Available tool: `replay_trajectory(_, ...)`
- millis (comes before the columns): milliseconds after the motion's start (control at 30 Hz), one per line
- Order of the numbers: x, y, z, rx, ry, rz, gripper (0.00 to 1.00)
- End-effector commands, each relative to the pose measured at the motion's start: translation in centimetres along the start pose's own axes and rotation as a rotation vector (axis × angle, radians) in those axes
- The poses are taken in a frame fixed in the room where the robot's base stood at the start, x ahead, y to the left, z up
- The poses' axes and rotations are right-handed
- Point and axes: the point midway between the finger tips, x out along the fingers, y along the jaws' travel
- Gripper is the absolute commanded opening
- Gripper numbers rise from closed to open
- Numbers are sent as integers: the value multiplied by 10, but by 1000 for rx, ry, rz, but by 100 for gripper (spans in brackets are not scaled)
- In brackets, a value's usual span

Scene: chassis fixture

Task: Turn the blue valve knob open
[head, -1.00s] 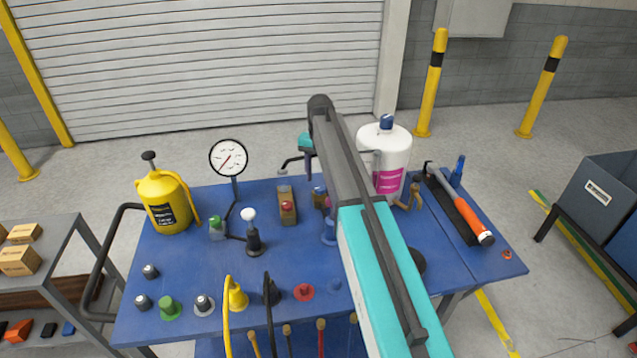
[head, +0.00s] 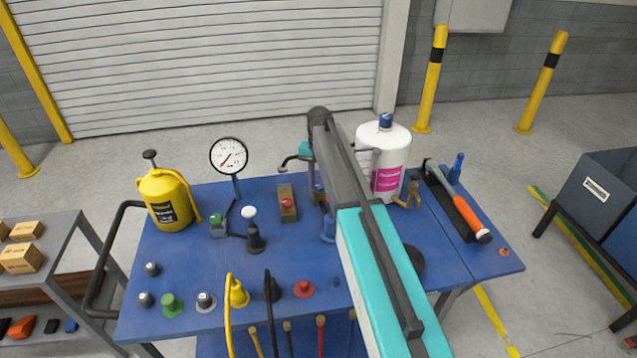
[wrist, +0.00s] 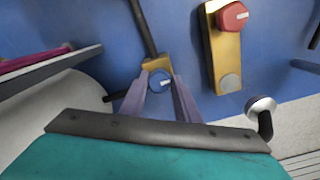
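The blue valve knob (wrist: 160,80) sits on a brass valve body (wrist: 150,66) in the wrist view. My gripper (wrist: 161,80) points down at it, with its two purple fingers on either side of the knob. The fingers are apart, and I cannot tell whether they touch it. In the head view my arm hides the knob, and only part of the brass body (head: 319,196) shows beside my gripper (head: 316,184).
A brass block with a red knob (head: 287,203) stands just left of the valve. A white jug (head: 384,160) stands close on the right. A gauge (head: 229,156), a yellow can (head: 167,200) and a hammer (head: 458,200) are on the blue table (head: 190,255).

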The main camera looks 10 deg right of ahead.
Motion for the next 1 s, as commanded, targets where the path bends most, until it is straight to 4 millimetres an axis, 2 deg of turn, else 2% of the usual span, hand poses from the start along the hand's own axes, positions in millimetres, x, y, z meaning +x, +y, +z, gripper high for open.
replay_trajectory(33,0,0,0,0,0,1,14)
replay_trajectory(100,0,-5,2,-1,0,1,6)
replay_trajectory(533,0,-1,0,-66,0,-1,7)
replay_trajectory(1000,1,0,0,-395,0,-1,7)
